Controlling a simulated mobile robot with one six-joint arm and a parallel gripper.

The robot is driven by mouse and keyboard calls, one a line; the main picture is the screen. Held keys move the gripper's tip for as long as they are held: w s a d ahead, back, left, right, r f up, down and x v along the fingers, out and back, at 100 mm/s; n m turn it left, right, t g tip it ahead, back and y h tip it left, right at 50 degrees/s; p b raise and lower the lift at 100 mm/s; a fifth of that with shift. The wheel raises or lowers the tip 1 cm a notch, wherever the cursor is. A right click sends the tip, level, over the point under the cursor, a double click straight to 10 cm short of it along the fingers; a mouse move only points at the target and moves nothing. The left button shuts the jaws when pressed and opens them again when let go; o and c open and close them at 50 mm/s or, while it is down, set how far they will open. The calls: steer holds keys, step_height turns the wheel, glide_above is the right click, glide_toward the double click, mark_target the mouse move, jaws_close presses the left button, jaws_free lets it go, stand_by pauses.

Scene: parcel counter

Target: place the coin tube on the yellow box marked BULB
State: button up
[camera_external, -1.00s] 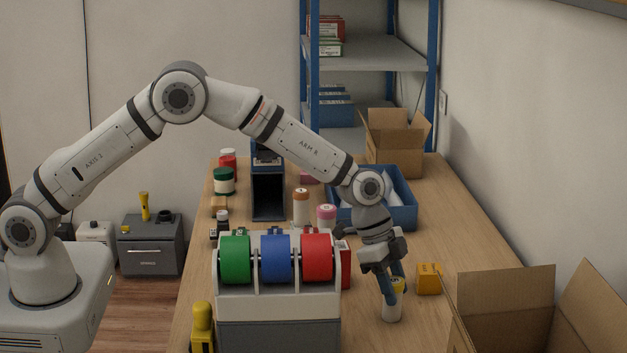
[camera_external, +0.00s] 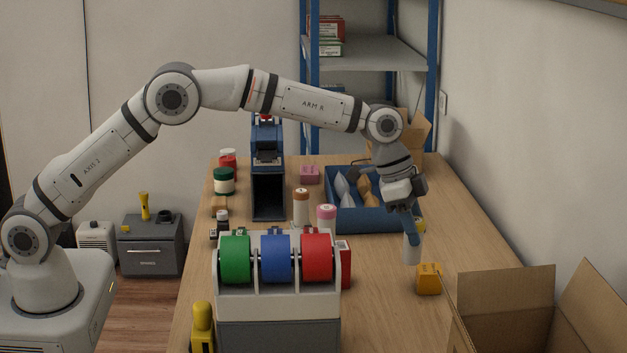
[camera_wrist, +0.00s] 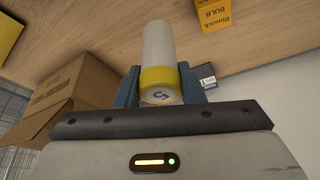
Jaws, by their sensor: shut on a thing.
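The coin tube (camera_external: 411,248) is a pale cylinder with a yellow cap. My gripper (camera_external: 414,226) is shut on its capped end and holds it upright above the counter, up and to the left of the yellow box in the external picture. In the wrist view the tube (camera_wrist: 159,55) sits between the blue fingers (camera_wrist: 160,88), with a mark on its yellow cap. The yellow box marked BULB (camera_external: 428,279) stands on the counter, apart from the tube. It also shows at the top of the wrist view (camera_wrist: 217,13), cut off by the edge.
An open carton (camera_external: 505,310) stands at the front right, close to the yellow box. A tape dispenser with green, blue and red rolls (camera_external: 278,300) stands to the left. A blue tray (camera_external: 375,218) with several items lies behind my gripper.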

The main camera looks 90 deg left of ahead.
steer(key=w+a+r+n+y+p, duration=0.1)
steer(key=w+a+r+n+y, duration=0.1)
steer(key=w+a+r+n, duration=0.35)
steer(key=p, duration=0.1)
glide_above(430, 268)
steer(key=shift+n+t, duration=0.35)
steer(key=shift+t, duration=0.05)
step_height(430, 268, down, 12)
steer(key=shift+r, duration=0.25)
steer(key=shift+f, duration=0.1)
steer(key=shift+f, duration=0.15)
steer(key=o, duration=1.1)
